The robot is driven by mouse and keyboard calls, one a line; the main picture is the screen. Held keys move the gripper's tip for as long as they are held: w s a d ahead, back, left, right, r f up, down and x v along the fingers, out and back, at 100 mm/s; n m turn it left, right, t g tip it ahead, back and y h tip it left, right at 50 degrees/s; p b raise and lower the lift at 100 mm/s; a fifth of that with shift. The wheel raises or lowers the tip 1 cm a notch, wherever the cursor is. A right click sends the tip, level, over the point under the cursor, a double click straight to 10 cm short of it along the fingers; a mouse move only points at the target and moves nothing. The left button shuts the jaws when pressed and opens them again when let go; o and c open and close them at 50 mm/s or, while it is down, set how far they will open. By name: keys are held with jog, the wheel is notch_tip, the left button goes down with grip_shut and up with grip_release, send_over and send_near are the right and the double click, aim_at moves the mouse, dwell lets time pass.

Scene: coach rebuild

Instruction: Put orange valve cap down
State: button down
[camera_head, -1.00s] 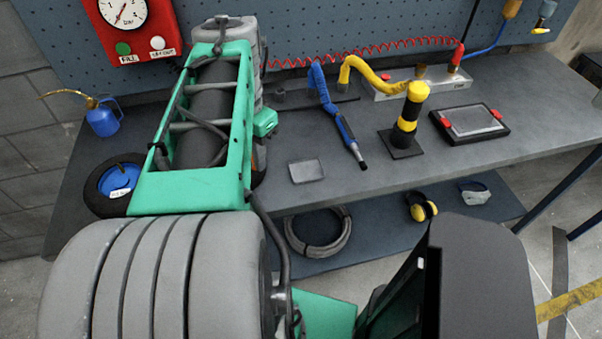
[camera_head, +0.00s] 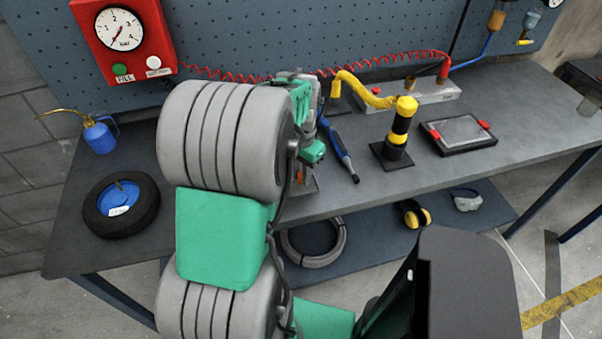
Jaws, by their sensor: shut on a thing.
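My gripper (camera_head: 302,178) is mostly hidden behind my own arm. Its end is over the small grey metal tray (camera_head: 308,187) near the front of the bench. It is shut, and a small patch of orange (camera_head: 299,173) shows at the fingers, which fits the orange valve cap. The cap's shape and its exact height over the tray cannot be made out. The tray is partly covered by the arm.
A tyre with a blue hub (camera_head: 122,203) lies on the left of the bench (camera_head: 470,170). A blue inflator tool (camera_head: 340,155) lies just right of my gripper. A yellow-black post (camera_head: 400,130) and a black framed pad (camera_head: 459,134) stand further right. A blue oil can (camera_head: 100,137) is back left.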

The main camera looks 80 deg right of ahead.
aim_at(300, 174)
jog(key=shift+f, duration=0.55)
jog(key=c, duration=1.2)
grip_release()
jog(key=shift+c, duration=0.2)
jog(key=shift+r, duration=0.1)
notch_tip(300, 174, up, 12)
jog(key=b, duration=0.1)
jog(key=w+a+n, duration=0.5)
jog(key=w+a, duration=0.1)
jog(key=w, duration=0.6)
jog(key=w+a+n+t+h, duration=0.1)
jog(key=w+a+n, duration=0.5)
jog(key=w+a, duration=0.45)
jog(key=w+a+f+n+t, duration=0.1)
jog(key=a+n, duration=0.5)
jog(key=a, duration=0.6)
jog(key=w+a+f+n+t+y, duration=0.1)
jog(key=a+n, duration=0.5)
jog(key=a, duration=0.6)
jog(key=shift+w+a+f+t, duration=0.3)
jog(key=shift+w+a, duration=0.1)
jog(key=shift+w, duration=0.1)
